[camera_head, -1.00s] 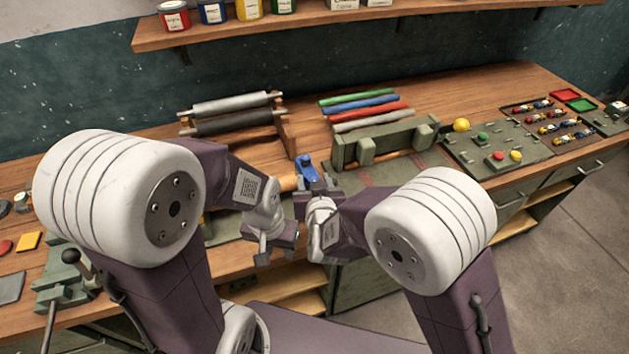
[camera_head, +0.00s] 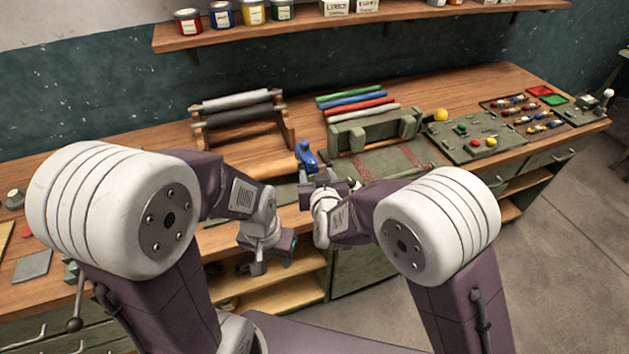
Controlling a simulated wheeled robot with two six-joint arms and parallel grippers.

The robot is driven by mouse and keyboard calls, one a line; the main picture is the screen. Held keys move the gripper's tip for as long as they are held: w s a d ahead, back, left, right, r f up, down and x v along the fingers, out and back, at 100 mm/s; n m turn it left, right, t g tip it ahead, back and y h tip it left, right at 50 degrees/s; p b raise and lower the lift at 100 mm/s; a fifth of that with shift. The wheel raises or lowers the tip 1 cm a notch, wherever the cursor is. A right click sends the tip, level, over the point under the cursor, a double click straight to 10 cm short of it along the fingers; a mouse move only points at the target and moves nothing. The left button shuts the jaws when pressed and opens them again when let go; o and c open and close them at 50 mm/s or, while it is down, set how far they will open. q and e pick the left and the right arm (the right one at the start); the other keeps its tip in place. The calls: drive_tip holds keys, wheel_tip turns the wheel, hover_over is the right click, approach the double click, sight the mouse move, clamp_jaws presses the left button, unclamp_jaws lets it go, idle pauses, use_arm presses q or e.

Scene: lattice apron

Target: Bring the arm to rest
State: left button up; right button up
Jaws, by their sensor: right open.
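My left gripper (camera_head: 271,256) hangs low in front of the bench, over the open lower shelves. I cannot tell whether its jaws are apart, and nothing is clearly seen in them. My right gripper (camera_head: 322,184) is open, higher up, just in front of a blue tool (camera_head: 306,157) near the bench's front part. The gripper partly hides the area below the tool, and I cannot tell whether they touch. Both forearms bend in towards the middle of the picture.
The wooden bench (camera_head: 455,98) runs across the view. It carries a roller stand (camera_head: 238,112), coloured rods (camera_head: 358,104), a green clamp block (camera_head: 370,133) and a board with coloured knobs (camera_head: 470,138). A shelf (camera_head: 410,16) with jars is above. Free floor (camera_head: 560,240) shows at right.

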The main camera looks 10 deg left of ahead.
drive_tip(key=shift+w+f, duration=0.15)
drive_tip(key=shift+w, duration=0.15)
drive_tip(key=shift+s, duration=0.2)
drive_tip(key=w+d+r+m+t+h, duration=0.1)
drive_tip(key=w+d+r+m+h, duration=0.2)
drive_tip(key=d, duration=0.6)
drive_tip(key=w+d+r+m+t+h, duration=0.1)
drive_tip(key=w+d+r, duration=0.3)
drive_tip(key=d, duration=0.4)
drive_tip(key=s+d+f+g, duration=0.2)
drive_tip(key=d, duration=0.6)
drive_tip(key=s+d+f+g, duration=0.2)
drive_tip(key=s+f+g, duration=0.1)
drive_tip(key=s, duration=0.5)
drive_tip(key=s+d+f+g, duration=0.2)
drive_tip(key=s+f+g, duration=0.2)
drive_tip(key=s, duration=0.5)
drive_tip(key=s+d+f+g, duration=0.1)
drive_tip(key=s+f+g, duration=0.3)
drive_tip(key=s, duration=0.4)
drive_tip(key=shift+s+d+f+m+h, duration=0.3)
drive_tip(key=shift+d+f+h, duration=0.1)
drive_tip(key=shift+f, duration=0.35)
